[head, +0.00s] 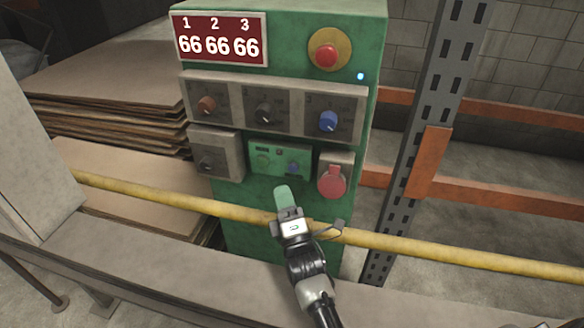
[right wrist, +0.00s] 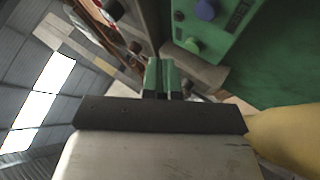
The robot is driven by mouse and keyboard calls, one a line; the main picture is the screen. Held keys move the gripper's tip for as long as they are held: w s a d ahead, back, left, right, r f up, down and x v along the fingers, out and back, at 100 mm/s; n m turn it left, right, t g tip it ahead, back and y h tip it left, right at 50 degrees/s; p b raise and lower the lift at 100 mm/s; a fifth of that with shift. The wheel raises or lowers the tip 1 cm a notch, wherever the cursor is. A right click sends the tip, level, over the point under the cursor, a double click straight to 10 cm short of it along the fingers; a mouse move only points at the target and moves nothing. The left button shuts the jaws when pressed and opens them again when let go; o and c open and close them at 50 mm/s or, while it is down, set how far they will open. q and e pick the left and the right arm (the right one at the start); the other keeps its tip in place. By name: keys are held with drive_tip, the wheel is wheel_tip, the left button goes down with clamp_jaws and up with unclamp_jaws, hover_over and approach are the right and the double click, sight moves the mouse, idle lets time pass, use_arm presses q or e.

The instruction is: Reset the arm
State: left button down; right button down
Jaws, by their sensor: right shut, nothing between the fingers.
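My right gripper (head: 283,193) is in front of the green control box (head: 290,25), over the yellow rail, with its green fingertips pointing up toward the small green panel. In the right wrist view its two green fingers (right wrist: 161,75) are together with nothing between them. The small green panel (head: 280,160) has a dark display and knobs, and also shows in the right wrist view (right wrist: 225,22). I cannot tell from the head view how far the fingertips are from the panel. My left gripper is not in view.
The yellow rail (head: 420,250) crosses in front of the box. Brown sheets (head: 100,90) are stacked at left; a metal upright (head: 430,130) stands at right.

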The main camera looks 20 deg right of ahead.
drive_tip(key=shift+a+f, duration=0.2)
drive_tip(key=shift+a, duration=0.1)
